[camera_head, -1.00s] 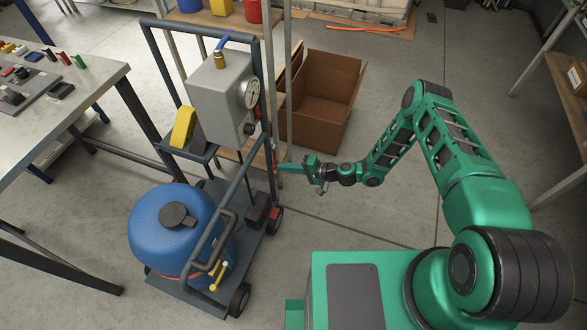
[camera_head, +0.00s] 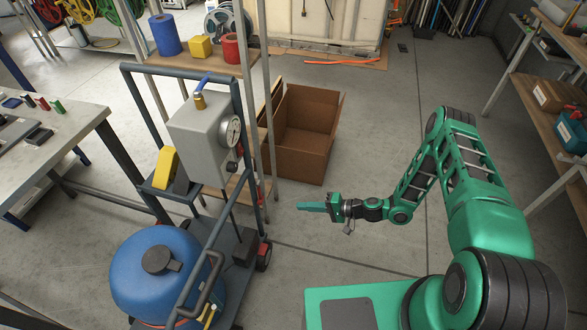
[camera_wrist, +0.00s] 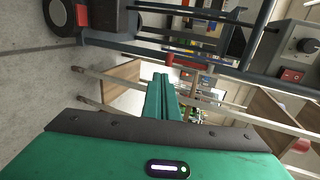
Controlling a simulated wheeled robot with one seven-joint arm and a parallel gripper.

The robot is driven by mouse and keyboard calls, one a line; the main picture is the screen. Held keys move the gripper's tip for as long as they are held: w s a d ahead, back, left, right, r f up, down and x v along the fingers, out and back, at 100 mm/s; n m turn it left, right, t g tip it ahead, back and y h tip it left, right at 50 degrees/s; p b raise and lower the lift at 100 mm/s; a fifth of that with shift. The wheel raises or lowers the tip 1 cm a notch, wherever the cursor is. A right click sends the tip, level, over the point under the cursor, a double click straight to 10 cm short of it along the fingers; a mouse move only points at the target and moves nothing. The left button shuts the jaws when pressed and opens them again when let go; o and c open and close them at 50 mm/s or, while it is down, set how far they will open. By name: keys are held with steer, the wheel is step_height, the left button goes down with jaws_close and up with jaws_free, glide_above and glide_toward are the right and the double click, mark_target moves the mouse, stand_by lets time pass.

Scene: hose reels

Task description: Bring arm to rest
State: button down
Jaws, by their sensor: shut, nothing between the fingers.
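My gripper (camera_head: 313,207) is at the end of my green arm, held out to the left over bare floor in the head view. Its fingers lie together, with nothing between them. In the wrist view the closed green fingers (camera_wrist: 162,98) point at the cart and shelf area. The cart (camera_head: 223,270) with a blue tank (camera_head: 160,285) and a grey gauge box (camera_head: 205,140) stands left of my gripper, with a clear gap between them.
An open cardboard box (camera_head: 303,135) stands on the floor beyond my gripper. A workbench (camera_head: 75,125) is at the left and shelves (camera_head: 535,110) at the right. A shelf behind the cart holds a blue roll (camera_head: 165,35). Floor around my gripper is clear.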

steer(key=s+d+r+n+g+h, duration=0.2)
steer(key=d+r+h, duration=0.3)
steer(key=d+r, duration=0.8)
steer(key=s+d+r+n+g+h, duration=0.2)
steer(key=d+r+g+h, duration=0.15)
steer(key=d+r, duration=0.95)
steer(key=s+d+r+m+h, duration=0.1)
steer(key=s+d+r+h, duration=0.1)
steer(key=s+r, duration=0.5)
steer(key=s+d+r+m+h, duration=0.25)
steer(key=s+r, duration=0.25)
steer(key=r, duration=0.4)
steer(key=s+d+r+m, duration=0.1)
steer(key=s+r, duration=0.2)
steer(key=s, duration=0.5)
steer(key=s+d+r+m, duration=0.1)
steer(key=s+r, duration=0.3)
steer(key=s, duration=0.4)
steer(key=shift+d+m+t, duration=0.15)
steer(key=shift+m+t, duration=0.3)
steer(key=shift+m, duration=0.1)
